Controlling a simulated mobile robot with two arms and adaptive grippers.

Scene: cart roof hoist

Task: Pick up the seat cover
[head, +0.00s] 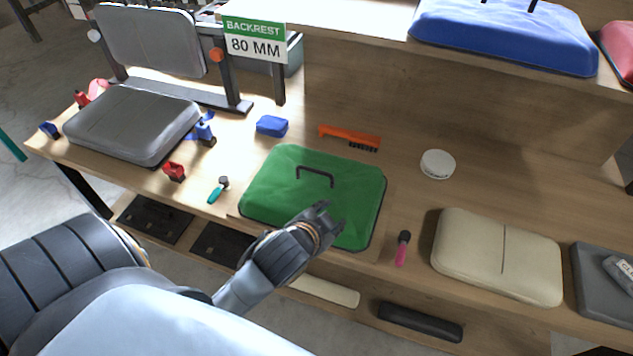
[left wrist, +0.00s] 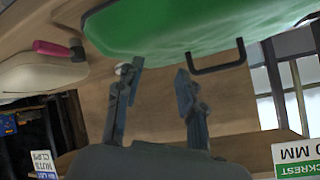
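A green cover with a black handle, which I take to be the seat cover (head: 275,195), lies flat on the wooden bench. Its dark handle (head: 314,175) stands up near the far side. My left gripper (head: 329,210) is over the near right part of the cover, short of the handle, and hides some of the cover. In the left wrist view the left gripper (left wrist: 157,71) has its two fingers apart with nothing between them. The green cover (left wrist: 170,25) and its handle (left wrist: 217,60) show beyond the fingertips. My right gripper is not in view.
A grey seat pad (head: 130,125) lies at the left, by the backrest stand. An orange brush (head: 349,135), white round tin (head: 438,164), pink-handled tool (head: 402,248) and beige cushion (head: 495,258) lie around the cover. A blue cover (head: 505,38) is on the upper shelf.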

